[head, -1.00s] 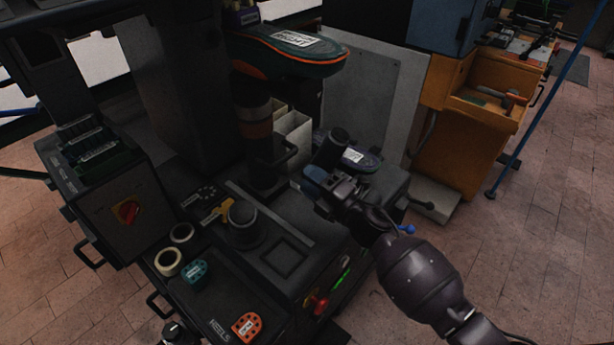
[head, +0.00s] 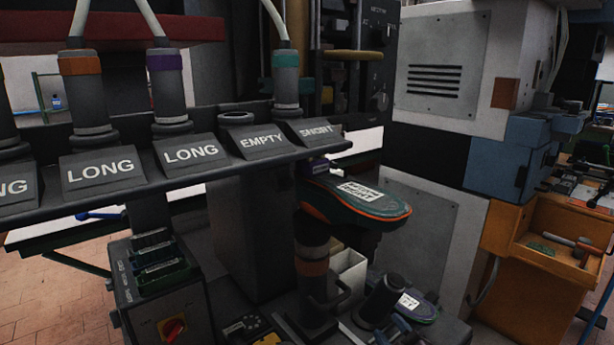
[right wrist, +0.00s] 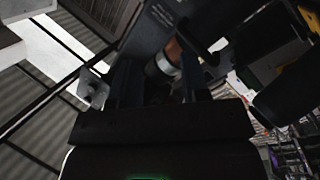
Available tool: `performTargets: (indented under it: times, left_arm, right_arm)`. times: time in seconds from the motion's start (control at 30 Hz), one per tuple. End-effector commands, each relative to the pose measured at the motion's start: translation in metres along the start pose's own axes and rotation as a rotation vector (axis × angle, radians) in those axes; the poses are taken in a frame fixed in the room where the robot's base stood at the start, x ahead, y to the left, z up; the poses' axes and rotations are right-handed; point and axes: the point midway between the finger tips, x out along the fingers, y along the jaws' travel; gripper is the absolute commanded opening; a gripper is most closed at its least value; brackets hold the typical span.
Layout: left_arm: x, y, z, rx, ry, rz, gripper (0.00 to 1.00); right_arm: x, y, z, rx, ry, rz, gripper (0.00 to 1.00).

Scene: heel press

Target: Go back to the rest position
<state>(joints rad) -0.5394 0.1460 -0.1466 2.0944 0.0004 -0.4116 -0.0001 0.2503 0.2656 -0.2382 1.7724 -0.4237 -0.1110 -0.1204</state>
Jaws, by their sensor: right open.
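My right gripper (head: 394,332) shows only in part at the bottom edge of the head view, beside a dark upright cylinder (head: 382,298) and a blue-grey sole with a white label (head: 416,308). In the right wrist view my right gripper (right wrist: 160,85) is open, its two dark fingers apart. A dark cylinder with an orange part and a pale band (right wrist: 163,66) shows beyond the fingers; I cannot tell how far off it is. No object is seen held. My left gripper is not in view.
A rack of labelled tubes (head: 185,155) spans the upper left. A control box with a red knob (head: 172,328) stands lower left. An orange cabinet (head: 515,260) stands at right.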

Motion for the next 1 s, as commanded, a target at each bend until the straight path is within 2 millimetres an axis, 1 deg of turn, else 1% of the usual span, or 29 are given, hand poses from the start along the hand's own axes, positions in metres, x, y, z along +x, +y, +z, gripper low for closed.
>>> performTargets:
  times: [0.03,0.17,0.27,0.3,0.47,0.5,0.57,0.6,0.67,0.7,0.8,0.9,1.0]
  left_arm:
    - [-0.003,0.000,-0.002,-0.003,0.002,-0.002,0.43]
    - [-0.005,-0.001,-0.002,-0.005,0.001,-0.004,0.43]
    - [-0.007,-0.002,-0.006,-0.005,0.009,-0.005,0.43]
    - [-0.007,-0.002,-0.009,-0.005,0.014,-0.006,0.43]
    - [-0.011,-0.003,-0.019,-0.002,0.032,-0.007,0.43]
    - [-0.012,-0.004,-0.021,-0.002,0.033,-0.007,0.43]
    - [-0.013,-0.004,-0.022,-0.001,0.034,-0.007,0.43]
    - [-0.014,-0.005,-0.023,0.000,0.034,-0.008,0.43]
    - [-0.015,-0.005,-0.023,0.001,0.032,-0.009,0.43]
    - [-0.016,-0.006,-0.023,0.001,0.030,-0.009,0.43]
    - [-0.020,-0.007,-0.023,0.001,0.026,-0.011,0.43]
    - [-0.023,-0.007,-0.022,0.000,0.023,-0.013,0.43]
    - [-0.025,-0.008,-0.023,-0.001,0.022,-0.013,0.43]
  right_arm:
    - [-0.013,0.001,0.004,0.066,-0.040,-0.001,0.42]
    - [-0.052,-0.005,0.021,0.242,-0.156,-0.013,0.42]
    - [-0.088,-0.014,0.034,0.377,-0.253,-0.023,0.42]
    - [-0.104,-0.017,0.039,0.427,-0.291,-0.026,0.42]
    - [-0.167,-0.031,0.053,0.591,-0.430,-0.036,0.42]
    - [-0.184,-0.034,0.056,0.621,-0.463,-0.037,0.42]
    - [-0.208,-0.038,0.060,0.660,-0.507,-0.037,0.42]
    - [-0.224,-0.041,0.062,0.682,-0.535,-0.035,0.42]
    - [-0.247,-0.045,0.064,0.706,-0.572,-0.031,0.42]
    - [-0.262,-0.048,0.066,0.716,-0.597,-0.029,0.42]
    - [-0.296,-0.056,0.072,0.728,-0.659,-0.027,0.42]
    - [-0.321,-0.063,0.076,0.737,-0.707,-0.030,0.42]
    - [-0.335,-0.068,0.078,0.740,-0.734,-0.033,0.42]
